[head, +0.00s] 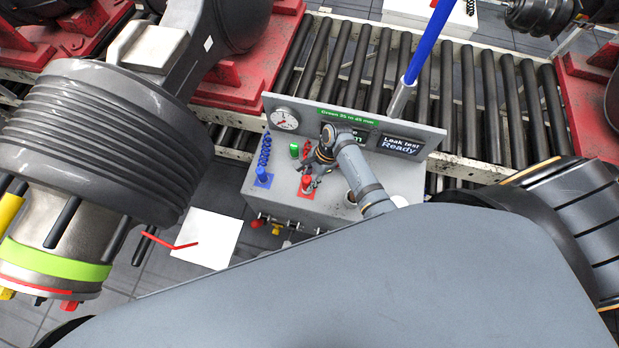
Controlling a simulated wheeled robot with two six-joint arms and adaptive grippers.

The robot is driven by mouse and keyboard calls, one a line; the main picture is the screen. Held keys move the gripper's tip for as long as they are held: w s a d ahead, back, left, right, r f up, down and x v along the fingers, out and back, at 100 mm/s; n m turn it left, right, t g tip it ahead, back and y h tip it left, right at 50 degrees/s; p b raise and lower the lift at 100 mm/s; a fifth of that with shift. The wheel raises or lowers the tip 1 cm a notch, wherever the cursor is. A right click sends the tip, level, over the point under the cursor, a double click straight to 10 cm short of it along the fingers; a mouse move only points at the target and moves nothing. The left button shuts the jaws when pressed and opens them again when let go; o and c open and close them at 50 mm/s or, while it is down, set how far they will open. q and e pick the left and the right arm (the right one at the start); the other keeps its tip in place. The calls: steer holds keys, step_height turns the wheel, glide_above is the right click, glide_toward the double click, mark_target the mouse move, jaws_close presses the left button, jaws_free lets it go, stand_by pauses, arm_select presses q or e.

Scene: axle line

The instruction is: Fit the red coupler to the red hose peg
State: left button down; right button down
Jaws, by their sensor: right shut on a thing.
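My right gripper (313,170) is at the red station on the grey test bench (270,203), with its fingers closed around the red coupler (307,182). The coupler is above the red square plate (304,194). The red hose peg is not distinguishable there, and I cannot tell whether the coupler touches or sits on it. A short piece of red hose (306,149) shows behind the fingers; the rest is hidden by the gripper. My left gripper is not in view.
A blue coupler (262,174) with a coiled blue hose stands on a blue plate at left; a green fitting (294,149) is behind. The back panel holds a gauge (284,118) and a "Leak test Ready" display (402,146). A roller conveyor (470,95) runs behind. A large ribbed part (95,140) fills the left.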

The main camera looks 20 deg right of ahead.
steer(key=shift+f+b, duration=0.5)
steer(key=shift+f, duration=0.6)
steer(key=c, duration=1)
jaws_free()
steer(key=shift+o, duration=0.2)
steer(key=v, duration=1.2)
steer(key=shift+a, duration=0.1)
